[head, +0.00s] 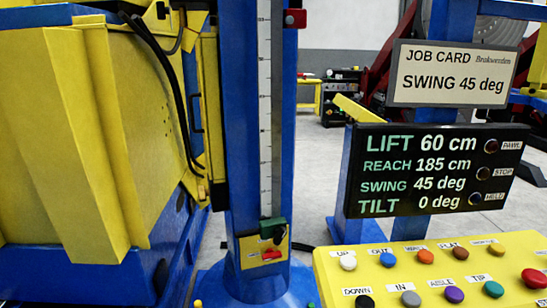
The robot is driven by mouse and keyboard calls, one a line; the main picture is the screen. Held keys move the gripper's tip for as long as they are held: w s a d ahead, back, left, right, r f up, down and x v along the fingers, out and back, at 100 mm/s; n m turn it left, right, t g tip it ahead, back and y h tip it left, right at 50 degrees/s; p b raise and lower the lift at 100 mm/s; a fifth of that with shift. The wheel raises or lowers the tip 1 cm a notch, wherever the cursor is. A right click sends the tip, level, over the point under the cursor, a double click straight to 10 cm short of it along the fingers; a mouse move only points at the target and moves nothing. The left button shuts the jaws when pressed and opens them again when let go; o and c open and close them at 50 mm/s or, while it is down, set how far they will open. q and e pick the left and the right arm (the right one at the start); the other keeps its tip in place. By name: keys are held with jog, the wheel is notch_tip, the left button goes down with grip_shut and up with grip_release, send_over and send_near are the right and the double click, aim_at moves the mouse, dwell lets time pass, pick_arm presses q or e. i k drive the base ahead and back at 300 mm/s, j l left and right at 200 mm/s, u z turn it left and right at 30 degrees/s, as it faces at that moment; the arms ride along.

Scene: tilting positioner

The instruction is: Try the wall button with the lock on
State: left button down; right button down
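The wall button (425,257) is an orange button in the upper row of the yellow control panel (330,277) at the lower right. Its label is partly legible as WALL. The blue column (243,130) carries a yellow plate with a small red part (271,254) and a dark green block (272,229) above it. I cannot tell which part is the lock or how it is set. The black display (365,185) reads lift 60 cm, reach 185 cm, swing 45 deg, tilt 0 deg. Its pawl, stop and held lamps look dark. Neither gripper is in view.
Other panel buttons include the blue out button (388,259), purple aisle button (455,294) and a large red button (534,278). The job card (453,75) reads swing 45 deg. A large yellow body (60,150) fills the left. Grey floor (312,185) shows between column and display.

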aim_at(425, 256)
jog(key=z, duration=1.35)
